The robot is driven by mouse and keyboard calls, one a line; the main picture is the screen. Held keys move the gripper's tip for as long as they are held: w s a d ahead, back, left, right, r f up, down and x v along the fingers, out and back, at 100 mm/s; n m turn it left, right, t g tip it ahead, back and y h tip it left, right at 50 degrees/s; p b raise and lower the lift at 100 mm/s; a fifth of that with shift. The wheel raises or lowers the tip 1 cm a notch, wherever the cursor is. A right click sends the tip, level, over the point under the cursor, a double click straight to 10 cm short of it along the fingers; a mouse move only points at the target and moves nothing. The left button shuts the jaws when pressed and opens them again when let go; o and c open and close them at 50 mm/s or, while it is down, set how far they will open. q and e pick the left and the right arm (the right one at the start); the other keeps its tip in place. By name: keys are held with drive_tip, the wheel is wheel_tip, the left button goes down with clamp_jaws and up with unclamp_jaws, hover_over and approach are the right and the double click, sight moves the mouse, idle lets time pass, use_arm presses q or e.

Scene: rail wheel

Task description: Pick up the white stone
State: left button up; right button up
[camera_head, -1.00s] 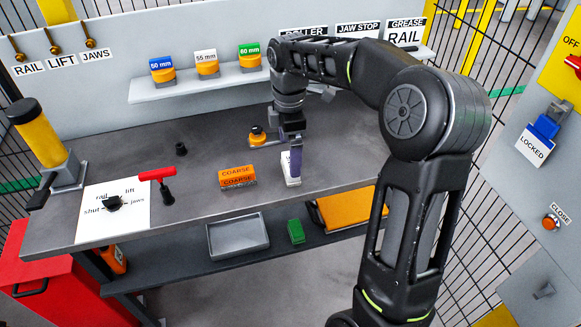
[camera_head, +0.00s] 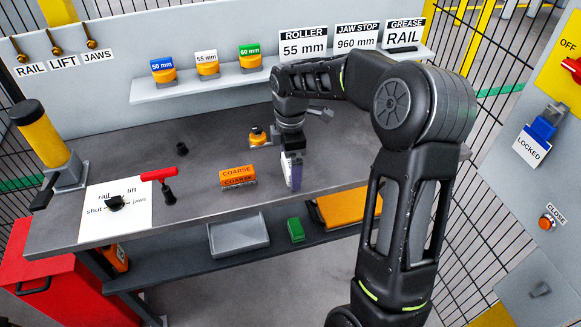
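The white stone (camera_head: 287,170) stands near the front edge of the workbench, to the right of the orange COARSE stone (camera_head: 238,176). It is mostly hidden behind my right gripper. My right gripper (camera_head: 295,183) points down over the white stone, with its purple-grey finger overlapping the stone in the picture. Only one finger shows clearly, so I cannot tell whether the fingers are closed on the stone. The stone appears to be at bench level. My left gripper is not in view.
A small orange-and-black part (camera_head: 258,136) sits behind the stones. A red-handled lever (camera_head: 164,175) and a yellow cylinder (camera_head: 42,130) are at left. A grey tray (camera_head: 238,236) and green block (camera_head: 296,230) lie on the lower shelf.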

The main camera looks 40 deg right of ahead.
drive_tip(key=c, duration=1.5)
drive_tip(key=shift+r, duration=0.1)
wheel_tip(320, 180, up, 10)
drive_tip(key=shift+b, duration=0.6)
drive_tip(key=o, duration=1)
drive_tip(key=c, duration=0.7)
